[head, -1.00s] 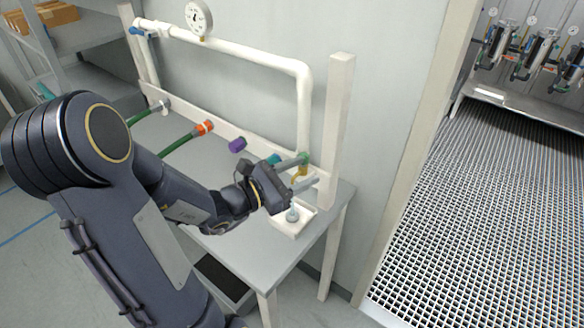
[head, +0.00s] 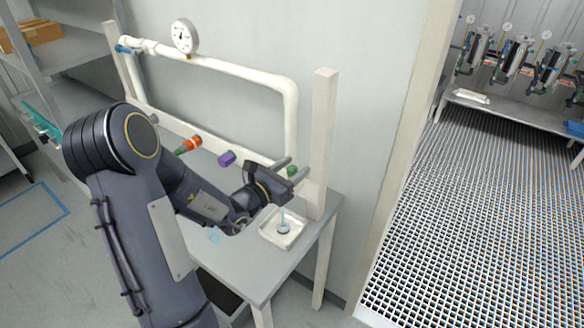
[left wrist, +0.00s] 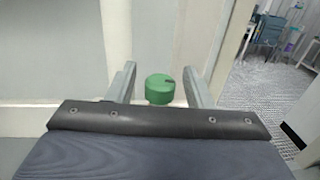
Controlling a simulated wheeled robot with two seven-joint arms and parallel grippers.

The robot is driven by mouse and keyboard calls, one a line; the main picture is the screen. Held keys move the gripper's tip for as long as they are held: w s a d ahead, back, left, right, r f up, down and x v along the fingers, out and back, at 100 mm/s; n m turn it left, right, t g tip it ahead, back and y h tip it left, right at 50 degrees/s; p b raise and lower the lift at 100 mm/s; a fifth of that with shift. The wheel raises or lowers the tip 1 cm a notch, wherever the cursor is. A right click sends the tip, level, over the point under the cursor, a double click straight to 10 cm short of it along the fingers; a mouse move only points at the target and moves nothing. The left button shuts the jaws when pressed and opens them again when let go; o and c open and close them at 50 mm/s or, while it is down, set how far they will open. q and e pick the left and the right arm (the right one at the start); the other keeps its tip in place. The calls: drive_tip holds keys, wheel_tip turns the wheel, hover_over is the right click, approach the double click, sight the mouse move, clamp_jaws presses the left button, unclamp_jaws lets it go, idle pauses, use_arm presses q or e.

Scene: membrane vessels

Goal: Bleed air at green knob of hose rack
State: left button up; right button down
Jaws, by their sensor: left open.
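The green knob (head: 292,170) sits low at the right end of the hose rack's white pipe (head: 290,120). It also shows in the left wrist view as a round green cap (left wrist: 160,89) with a small notch. My left gripper (head: 293,168) is open, and its two fingers stand on either side of the knob in the left wrist view, with gaps on both sides. I cannot tell whether the fingertips reach past the knob. The valve body below the knob is hidden by my gripper. My right gripper is not in view.
A white tray (head: 268,238) with a small upright item (head: 283,226) stands just below my gripper on the grey table. A white post (head: 320,140) rises close on the right. Purple (head: 227,158) and orange (head: 191,144) fittings lie left. A gauge (head: 184,36) tops the pipe.

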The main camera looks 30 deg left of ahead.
use_arm(q)
drive_tip(key=c, duration=1)
drive_tip(key=shift+o, duration=0.2)
drive_tip(key=shift+m+g+h, duration=0.5)
drive_tip(key=shift+m+h, duration=0.7)
drive_tip(key=shift+h, duration=0.6)
drive_tip(key=o, duration=1)
drive_tip(key=shift+c, duration=0.2)
